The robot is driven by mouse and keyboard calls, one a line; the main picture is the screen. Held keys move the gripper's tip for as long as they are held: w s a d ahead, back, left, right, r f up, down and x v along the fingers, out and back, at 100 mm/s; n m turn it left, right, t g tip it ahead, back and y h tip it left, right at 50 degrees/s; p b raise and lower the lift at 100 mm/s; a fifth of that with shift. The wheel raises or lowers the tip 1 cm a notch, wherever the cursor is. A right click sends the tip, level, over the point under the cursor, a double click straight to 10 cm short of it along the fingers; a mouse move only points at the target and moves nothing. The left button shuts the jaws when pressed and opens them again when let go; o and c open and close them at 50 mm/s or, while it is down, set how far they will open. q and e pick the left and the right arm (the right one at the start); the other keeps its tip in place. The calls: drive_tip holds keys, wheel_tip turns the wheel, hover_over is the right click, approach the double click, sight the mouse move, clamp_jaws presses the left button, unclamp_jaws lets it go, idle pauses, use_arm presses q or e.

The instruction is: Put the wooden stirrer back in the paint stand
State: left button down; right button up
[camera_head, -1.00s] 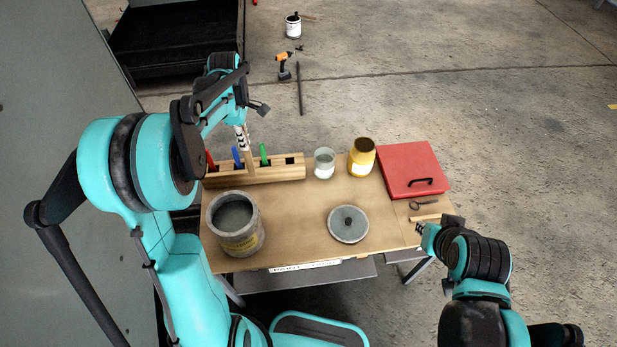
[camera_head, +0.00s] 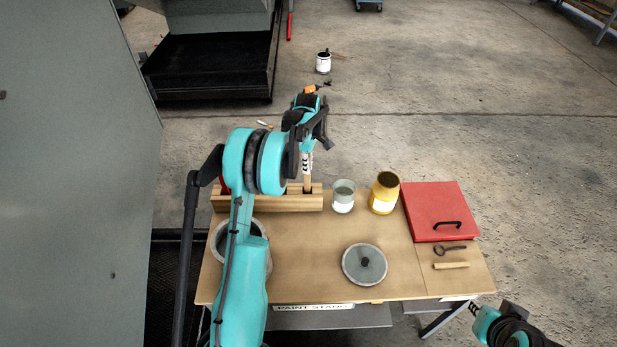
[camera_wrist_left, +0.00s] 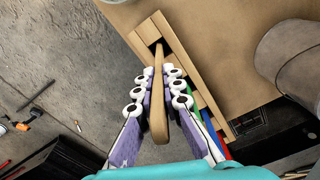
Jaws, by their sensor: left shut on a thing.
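The wooden stirrer (camera_head: 307,184) is upright in my left gripper (camera_head: 307,162), above the right end of the wooden slotted rack (camera_head: 265,204). The rack stands along the back edge of the table labelled PAINT STAND (camera_head: 313,307). In the left wrist view my left gripper (camera_wrist_left: 157,95) is shut on the stirrer (camera_wrist_left: 158,100), whose far end is at the rack's end slot (camera_wrist_left: 155,44). I cannot tell how deep it sits. Red, blue and green handles (camera_wrist_left: 197,145) stand in other slots. My right gripper (camera_head: 474,308) is at the lower right, apart from the table; its jaws are unclear.
A glass jar (camera_head: 343,196) and a yellow jar (camera_head: 384,193) stand right of the rack. A grey pot (camera_head: 258,228) is partly behind my left arm. A round lid (camera_head: 364,264), red case (camera_head: 440,211) and small wooden piece (camera_head: 451,265) lie on the table.

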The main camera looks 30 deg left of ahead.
sight(307, 177)
use_arm(q)
wheel_tip(307, 177, down, 4)
drive_tip(key=shift+r+b, duration=0.25)
drive_tip(key=shift+b, duration=0.1)
drive_tip(key=shift+s+f, duration=0.1)
drive_tip(key=c, duration=1.7)
unclamp_jaws()
